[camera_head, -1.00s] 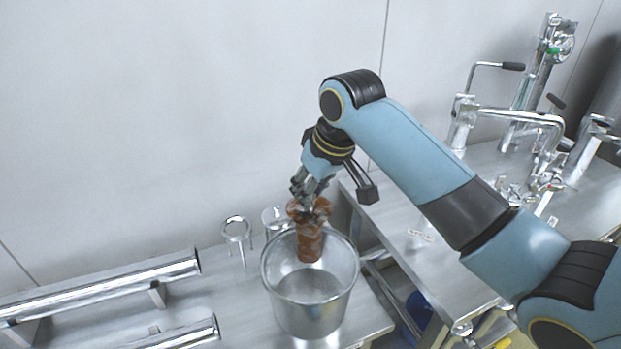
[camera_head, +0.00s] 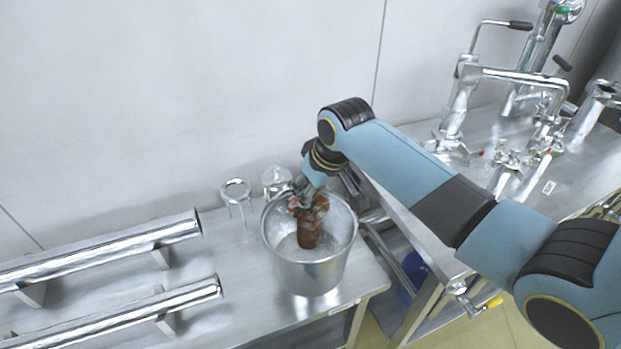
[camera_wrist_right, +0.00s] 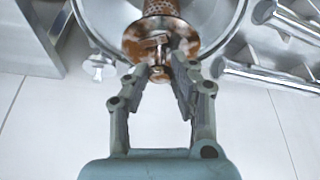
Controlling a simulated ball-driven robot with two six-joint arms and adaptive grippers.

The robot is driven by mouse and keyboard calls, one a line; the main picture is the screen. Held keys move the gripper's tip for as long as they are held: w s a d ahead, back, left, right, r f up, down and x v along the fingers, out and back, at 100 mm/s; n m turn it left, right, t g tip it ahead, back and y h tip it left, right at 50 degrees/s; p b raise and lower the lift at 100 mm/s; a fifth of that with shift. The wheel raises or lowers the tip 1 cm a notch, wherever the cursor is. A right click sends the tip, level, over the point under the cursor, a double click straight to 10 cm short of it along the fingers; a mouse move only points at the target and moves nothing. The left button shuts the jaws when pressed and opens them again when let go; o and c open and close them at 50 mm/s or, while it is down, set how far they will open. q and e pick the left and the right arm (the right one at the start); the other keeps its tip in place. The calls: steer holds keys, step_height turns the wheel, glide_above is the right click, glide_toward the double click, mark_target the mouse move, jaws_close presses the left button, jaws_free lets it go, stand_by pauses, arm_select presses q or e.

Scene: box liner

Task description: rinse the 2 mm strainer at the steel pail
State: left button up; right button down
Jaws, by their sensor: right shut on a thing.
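The steel pail (camera_head: 312,274) stands on the metal table at the centre of the head view. The strainer (camera_head: 308,232) is a brown-stained perforated cylinder with a wider flange at its top; its lower part is inside the pail. My right gripper (camera_head: 304,198) comes down from above at the pail's mouth and is shut on the strainer's top end. In the right wrist view my right gripper (camera_wrist_right: 159,78) has its fingers at the knob on the flange of the strainer (camera_wrist_right: 160,35), with the pail rim (camera_wrist_right: 235,25) around it. My left gripper is not in view.
A small ring stand (camera_head: 236,190) and a shiny cup-like piece (camera_head: 276,181) stand behind the pail. Two steel tubes (camera_head: 110,240) lie on supports at left. A bench with taps and fittings (camera_head: 500,140) is at right. The wall is close behind.

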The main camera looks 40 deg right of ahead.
mark_target(313, 206)
step_height(313, 206, down, 4)
steer(key=shift+r, duration=0.25)
step_height(313, 206, down, 4)
steer(key=b, duration=0.4)
steer(key=shift+f, duration=0.25)
steer(key=shift+f+b, duration=0.7)
steer(key=shift+b, duration=0.05)
steer(key=shift+r, duration=0.1)
stand_by(1.6)
step_height(313, 206, up, 3)
steer(key=p, duration=0.3)
steer(key=shift+p, duration=0.3)
step_height(313, 206, up, 3)
steer(key=shift+f+p, duration=0.1)
steer(key=shift+p, duration=1.05)
steer(key=shift+r, duration=0.5)
step_height(313, 206, up, 15)
